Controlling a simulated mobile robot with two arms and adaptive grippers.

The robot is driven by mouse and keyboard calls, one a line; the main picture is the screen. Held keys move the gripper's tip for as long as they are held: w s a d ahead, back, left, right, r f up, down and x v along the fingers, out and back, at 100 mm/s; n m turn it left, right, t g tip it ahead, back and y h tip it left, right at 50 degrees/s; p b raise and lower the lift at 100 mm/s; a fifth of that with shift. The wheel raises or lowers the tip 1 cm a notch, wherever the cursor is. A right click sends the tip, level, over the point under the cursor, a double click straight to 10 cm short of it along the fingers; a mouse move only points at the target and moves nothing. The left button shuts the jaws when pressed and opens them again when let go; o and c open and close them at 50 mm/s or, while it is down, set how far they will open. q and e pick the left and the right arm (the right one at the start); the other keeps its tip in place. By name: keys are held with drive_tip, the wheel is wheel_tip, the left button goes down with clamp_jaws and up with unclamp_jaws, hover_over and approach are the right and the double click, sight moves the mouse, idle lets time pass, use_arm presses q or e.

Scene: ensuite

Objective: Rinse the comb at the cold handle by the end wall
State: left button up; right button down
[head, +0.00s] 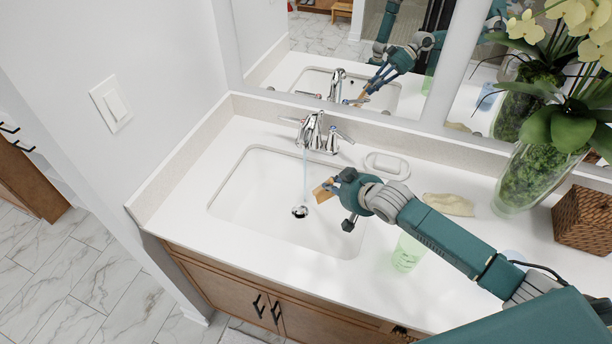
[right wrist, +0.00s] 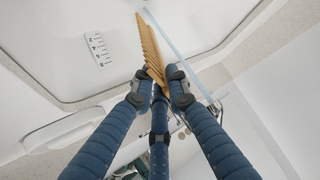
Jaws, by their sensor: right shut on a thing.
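My right gripper (head: 340,184) is shut on the tan wooden comb (head: 325,191) and holds it over the sink basin (head: 245,195). In the right wrist view the comb (right wrist: 152,50) sticks out from between the blue fingers (right wrist: 158,82), its teeth showing. The chrome faucet (head: 313,131) stands behind the basin, and a thin water stream (head: 305,172) falls from its spout towards the drain. The stream (right wrist: 178,42) passes close beside the comb; I cannot tell whether they touch. The lever by the end wall (head: 290,120) is on the left, another lever (head: 343,138) on the right. My left gripper is out of view.
A soap dish (head: 386,164) lies right of the faucet. A green glass (head: 408,252), a cloth-like tan item (head: 449,204), a plant vase (head: 528,180) and a wicker box (head: 583,220) stand further right. The end wall (head: 150,130) bounds the left; a mirror (head: 350,60) is behind.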

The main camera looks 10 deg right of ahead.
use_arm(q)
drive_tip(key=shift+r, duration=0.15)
use_arm(e)
drive_tip(key=shift+r, duration=0.1)
use_arm(q)
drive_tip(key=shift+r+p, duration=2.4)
drive_tip(key=shift+p, duration=0.15)
use_arm(e)
drive_tip(key=v, duration=0.6)
drive_tip(key=shift+s+d, duration=0.15)
drive_tip(key=shift+d, duration=0.1)
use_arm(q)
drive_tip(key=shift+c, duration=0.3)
